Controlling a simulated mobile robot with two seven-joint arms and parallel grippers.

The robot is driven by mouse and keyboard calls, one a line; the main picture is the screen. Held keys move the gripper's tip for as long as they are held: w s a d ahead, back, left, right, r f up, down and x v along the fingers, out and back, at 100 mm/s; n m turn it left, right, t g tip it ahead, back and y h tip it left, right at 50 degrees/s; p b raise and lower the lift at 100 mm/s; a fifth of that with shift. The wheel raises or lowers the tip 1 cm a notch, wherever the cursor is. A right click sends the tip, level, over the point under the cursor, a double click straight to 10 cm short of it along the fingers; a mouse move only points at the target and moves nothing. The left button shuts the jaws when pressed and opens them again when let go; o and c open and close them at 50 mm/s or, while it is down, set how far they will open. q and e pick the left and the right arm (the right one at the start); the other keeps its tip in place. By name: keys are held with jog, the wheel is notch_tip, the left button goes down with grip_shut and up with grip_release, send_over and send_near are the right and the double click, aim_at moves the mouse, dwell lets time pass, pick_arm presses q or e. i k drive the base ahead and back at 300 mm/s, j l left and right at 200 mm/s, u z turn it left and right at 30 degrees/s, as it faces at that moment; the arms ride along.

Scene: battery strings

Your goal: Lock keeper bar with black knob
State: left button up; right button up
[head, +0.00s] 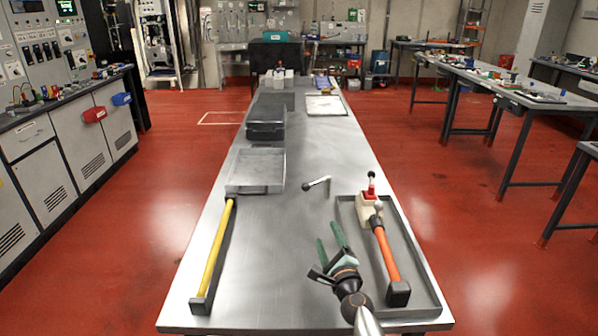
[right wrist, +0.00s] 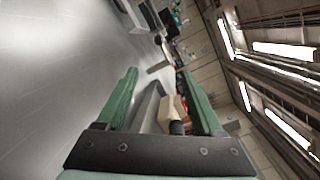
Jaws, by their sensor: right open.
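A short silver bar with a dark knob (head: 308,187) at its left end lies on the metal table, near the middle. A small upright post stands at its right end. I cannot tell whether this bar is the keeper bar. A cream and red block (head: 368,208) with a red lever and dark knob on top stands in a grey tray (head: 345,215). My right gripper (head: 327,231) has green fingers, open and empty, over the table left of the tray. In the right wrist view its fingers (right wrist: 158,72) are spread, with a cream object (right wrist: 167,110) beyond them. My left gripper is out of view.
An orange-handled tool (head: 386,254) lies in the tray, close to my right arm. A yellow-handled tool (head: 215,247) lies along the left edge. An open metal tray (head: 257,188) and dark cases (head: 267,122) stand farther back.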

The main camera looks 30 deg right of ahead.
aim_at(305, 187)
jog(key=i+l, duration=0.1)
jog(key=i, duration=0.4)
jog(key=i+l, duration=0.1)
jog(key=i, duration=0.4)
